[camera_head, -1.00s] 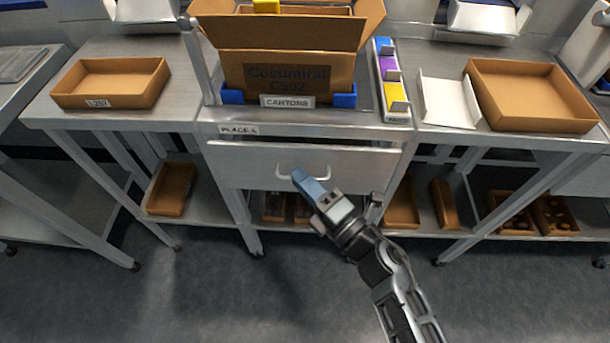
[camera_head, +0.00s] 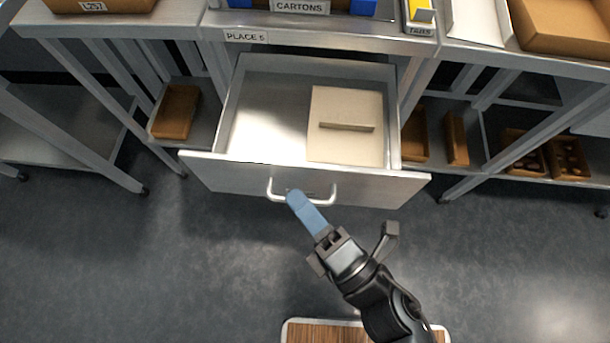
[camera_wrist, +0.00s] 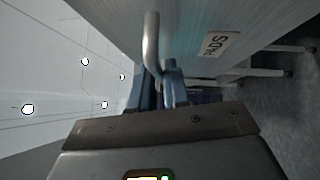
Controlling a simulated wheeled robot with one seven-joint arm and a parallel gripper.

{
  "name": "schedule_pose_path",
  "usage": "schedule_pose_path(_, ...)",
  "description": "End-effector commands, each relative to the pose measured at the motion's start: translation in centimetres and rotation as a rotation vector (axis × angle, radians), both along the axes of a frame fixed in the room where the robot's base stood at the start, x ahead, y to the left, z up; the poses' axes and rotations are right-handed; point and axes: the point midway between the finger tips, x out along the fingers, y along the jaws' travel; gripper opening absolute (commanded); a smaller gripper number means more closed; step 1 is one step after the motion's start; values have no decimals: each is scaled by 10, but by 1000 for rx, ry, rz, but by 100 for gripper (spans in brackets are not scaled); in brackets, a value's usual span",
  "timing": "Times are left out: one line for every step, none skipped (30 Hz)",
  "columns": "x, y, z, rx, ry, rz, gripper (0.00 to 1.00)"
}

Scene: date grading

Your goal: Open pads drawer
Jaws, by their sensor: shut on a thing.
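The pads drawer (camera_head: 235,178) is pulled well out from under the bench in the head view. A pale block or stack of pads (camera_head: 345,145) with a strip across it lies in its right part; the left part is bare. My gripper (camera_head: 298,200), with blue fingers, is shut on the drawer's handle (camera_head: 331,194), near its left end. In the wrist view the metal handle (camera_wrist: 151,45) passes between the blue fingers (camera_wrist: 160,82), and a PADS label (camera_wrist: 221,45) shows on the drawer front.
The bench edge (camera_head: 330,40) with a PLACE 5 label runs above the drawer. A cartons holder (camera_head: 300,6) stands on the bench. Brown trays, one of them at the left (camera_head: 175,112), lie on the lower shelf. The floor (camera_head: 150,260) before the drawer is open.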

Motion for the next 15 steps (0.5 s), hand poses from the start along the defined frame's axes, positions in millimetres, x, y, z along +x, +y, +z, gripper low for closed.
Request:
schedule_pose_path(-3, -1, -2, -1, 2, -3, 0)
schedule_pose_path(-4, -1, -2, -2, 2, -2, 0)
schedule_pose_path(-5, -1, -2, -2, 1, -2, 0)
schedule_pose_path(-6, -1, -1, -2, 1, -2, 0)
schedule_pose_path(-7, -1, -1, -2, 1, -2, 0)
schedule_pose_path(-7, -1, -1, -2, 1, -2, 0)
schedule_pose_path(-7, -1, -1, -2, 1, -2, 0)
schedule_pose_path(-8, -1, -1, -2, 1, -2, 0)
schedule_pose_path(-7, -1, -1, -2, 1, -2, 0)
schedule_pose_path(-7, -1, -1, -2, 1, -2, 0)
schedule_pose_path(-7, -1, -1, -2, 1, -2, 0)
schedule_pose_path(-7, -1, -1, -2, 1, -2, 0)
schedule_pose_path(-7, -1, -1, -2, 1, -2, 0)
schedule_pose_path(-7, -1, -1, -2, 1, -2, 0)
schedule_pose_path(-7, -1, -1, -2, 1, -2, 0)
